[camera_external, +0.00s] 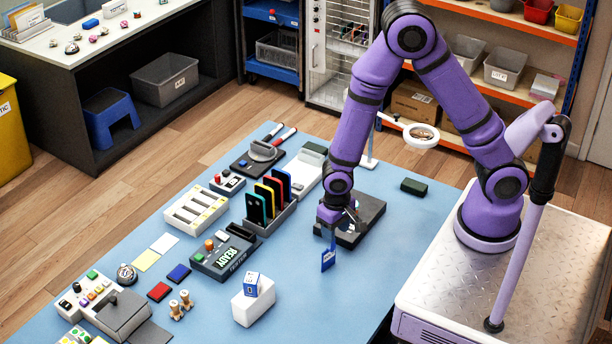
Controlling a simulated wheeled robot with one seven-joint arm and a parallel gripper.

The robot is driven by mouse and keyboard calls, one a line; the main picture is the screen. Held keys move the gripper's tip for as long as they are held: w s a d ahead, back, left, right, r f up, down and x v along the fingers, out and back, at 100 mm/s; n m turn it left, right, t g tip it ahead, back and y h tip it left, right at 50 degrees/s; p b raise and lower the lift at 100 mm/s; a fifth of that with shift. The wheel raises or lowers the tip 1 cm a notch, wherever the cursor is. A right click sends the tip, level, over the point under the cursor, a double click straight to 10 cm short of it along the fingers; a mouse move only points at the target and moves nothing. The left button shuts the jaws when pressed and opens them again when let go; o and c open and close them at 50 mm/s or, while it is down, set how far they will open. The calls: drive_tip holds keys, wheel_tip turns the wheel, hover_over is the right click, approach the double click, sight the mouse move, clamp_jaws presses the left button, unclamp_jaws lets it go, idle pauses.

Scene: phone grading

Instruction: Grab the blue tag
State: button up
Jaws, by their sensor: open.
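The blue tag (328,261) is a small flat piece with pale marks on it. It shows upright below my gripper, in front of a dark grey device, with a thin dark strip rising from its top toward the jaws. My gripper (334,222) points down over the blue table, at the near left side of that device. The jaws are open. They are small in this view, and I cannot tell whether they touch the tag or its strip, or what the tag hangs from or rests on.
The dark grey device (366,222) stands right behind my gripper. A rack of coloured phones (268,203) and a black READY unit (224,256) stand to the left. A white block (254,305) with a small box (253,284) is nearer. The table's front right (350,305) is clear.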

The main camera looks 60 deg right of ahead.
sight(332, 250)
drive_tip(key=shift+w+a+f, duration=0.1)
drive_tip(key=shift+a+f, duration=0.05)
drive_tip(key=shift+f, duration=1.25)
drive_tip(key=shift+w+a+f, duration=0.1)
drive_tip(key=shift+a+f, duration=0.05)
drive_tip(key=shift+f, duration=1.2)
drive_tip(key=shift+c, duration=0.5)
clamp_jaws()
